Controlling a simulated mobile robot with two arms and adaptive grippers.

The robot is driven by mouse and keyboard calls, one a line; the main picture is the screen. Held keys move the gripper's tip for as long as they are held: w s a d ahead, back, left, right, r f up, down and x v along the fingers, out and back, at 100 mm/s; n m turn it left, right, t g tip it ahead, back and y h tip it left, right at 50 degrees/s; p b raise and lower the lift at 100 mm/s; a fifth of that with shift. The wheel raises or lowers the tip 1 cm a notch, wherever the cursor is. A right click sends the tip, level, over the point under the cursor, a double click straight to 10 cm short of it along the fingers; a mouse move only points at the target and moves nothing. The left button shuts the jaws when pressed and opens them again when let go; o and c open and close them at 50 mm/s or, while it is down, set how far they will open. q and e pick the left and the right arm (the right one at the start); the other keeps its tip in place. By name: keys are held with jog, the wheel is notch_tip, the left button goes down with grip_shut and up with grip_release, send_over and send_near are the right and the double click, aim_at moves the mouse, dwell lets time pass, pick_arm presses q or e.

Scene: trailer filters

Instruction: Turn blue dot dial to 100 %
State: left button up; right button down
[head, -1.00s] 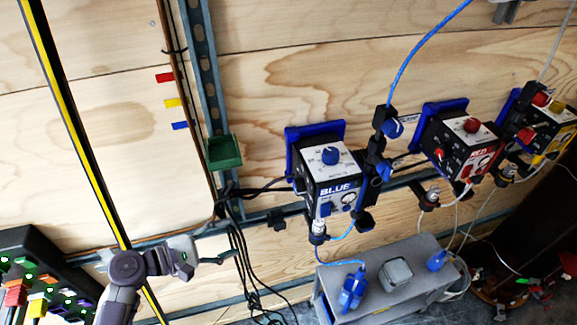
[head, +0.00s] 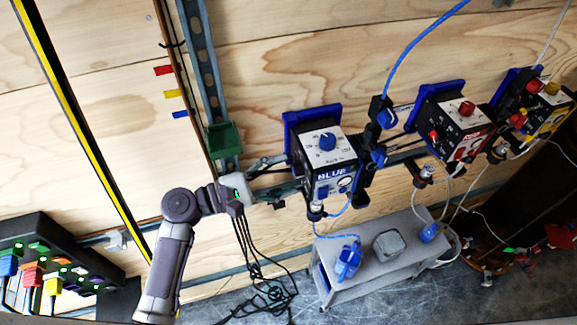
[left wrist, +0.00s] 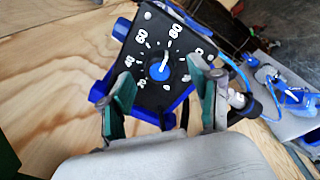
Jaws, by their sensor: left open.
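The black control box labelled BLUE (head: 331,171) is mounted on a blue bracket on the wooden wall. A blue knob (head: 327,142) shows on its white panel. In the left wrist view, a black face of the box carries a round dial (left wrist: 160,70) with a blue centre, a pale pointer and a white scale. The pointer appears to lie between 60 and 80. My left gripper (head: 280,178) is at the left side of the box. It is open, its green-padded fingertips (left wrist: 164,88) on either side of the dial, apparently not gripping it. Contact cannot be told.
Red (head: 459,128) and yellow (head: 541,115) control boxes are to the right. A grey bench (head: 383,262) stands below. Black cables (head: 250,255) hang beneath my left gripper. A green bin (head: 223,139) is on the rail above it.

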pick_arm(q)
jog(key=shift+x, duration=0.9)
jog(key=shift+c, duration=0.2)
jog(key=c, duration=1.1)
jog(key=shift+f+m+b, duration=0.25)
jog(key=shift+m+b, duration=0.25)
jog(key=shift+b, duration=0.2)
jog(key=m+b, duration=0.8)
jog(key=b, duration=0.3)
jog(key=shift+f+h, duration=0.2)
jog(key=shift+h, duration=0.2)
jog(key=shift+r+m+b, duration=0.15)
jog(key=shift+m+b, duration=0.95)
jog(key=shift+b, duration=0.2)
